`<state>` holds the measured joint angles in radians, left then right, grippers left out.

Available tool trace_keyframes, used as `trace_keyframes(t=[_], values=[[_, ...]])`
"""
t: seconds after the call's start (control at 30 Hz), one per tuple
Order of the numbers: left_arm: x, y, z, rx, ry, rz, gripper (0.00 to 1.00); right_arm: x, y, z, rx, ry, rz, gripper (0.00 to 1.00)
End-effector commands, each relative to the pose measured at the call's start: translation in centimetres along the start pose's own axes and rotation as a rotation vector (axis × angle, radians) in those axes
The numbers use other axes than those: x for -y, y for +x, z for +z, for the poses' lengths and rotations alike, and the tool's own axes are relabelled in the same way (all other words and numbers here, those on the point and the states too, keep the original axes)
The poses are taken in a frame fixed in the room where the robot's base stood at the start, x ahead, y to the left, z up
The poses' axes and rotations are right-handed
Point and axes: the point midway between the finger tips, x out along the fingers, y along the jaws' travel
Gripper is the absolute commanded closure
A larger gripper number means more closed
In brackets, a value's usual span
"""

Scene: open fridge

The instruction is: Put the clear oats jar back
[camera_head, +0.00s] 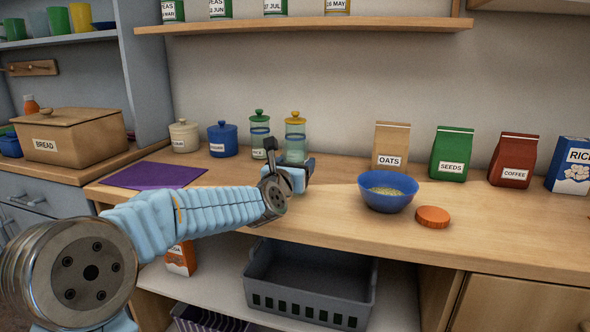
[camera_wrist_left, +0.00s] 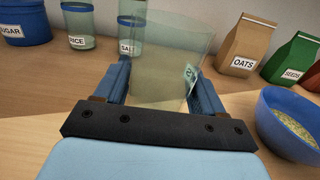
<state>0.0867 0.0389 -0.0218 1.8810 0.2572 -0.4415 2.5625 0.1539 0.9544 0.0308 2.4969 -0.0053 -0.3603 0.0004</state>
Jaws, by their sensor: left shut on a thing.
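My left gripper (camera_head: 291,172) is shut on a clear jar (camera_wrist_left: 172,75). In the left wrist view the jar stands between the two blue fingers (camera_wrist_left: 160,92), with no lid and no visible contents. Its label is turned to the right side and unreadable. In the head view the gripper is over the counter, in front of the yellow-lidded jar (camera_head: 295,122), and the held jar is hard to make out. A blue bowl (camera_head: 387,204) of oat-like flakes and an orange lid (camera_head: 433,214) are to the gripper's right. My right gripper is not in view.
A green-lidded jar (camera_head: 259,128), blue sugar canister (camera_head: 222,142) and cream canister (camera_head: 184,136) stand at the back left. Oats (camera_head: 391,142), seeds (camera_head: 451,151) and coffee (camera_head: 512,158) bags stand at the back right. A shelf (camera_head: 300,25) hangs above; a grey crate (camera_head: 310,284) sits below.

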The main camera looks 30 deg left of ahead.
Motion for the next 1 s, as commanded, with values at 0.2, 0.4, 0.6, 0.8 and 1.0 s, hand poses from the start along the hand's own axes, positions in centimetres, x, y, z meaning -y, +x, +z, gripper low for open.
trace_keyframes(t=[0.2,0.4,0.6,0.8,1.0], values=[[-0.01,-0.05,-0.47,0.003,-0.001,-0.001,0.75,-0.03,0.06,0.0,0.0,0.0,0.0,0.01],[-0.01,-0.05,-0.77,0.003,-0.001,0.0,0.75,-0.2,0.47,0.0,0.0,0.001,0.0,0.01],[0.01,-0.05,-0.69,0.002,0.0,-0.001,0.06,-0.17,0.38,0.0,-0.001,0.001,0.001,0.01],[0.0,-0.05,-0.69,0.002,0.0,-0.001,0.05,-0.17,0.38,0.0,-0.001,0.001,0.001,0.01],[-0.01,-0.46,-0.51,0.002,-0.001,-0.001,0.05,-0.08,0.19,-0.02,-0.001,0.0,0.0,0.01]])
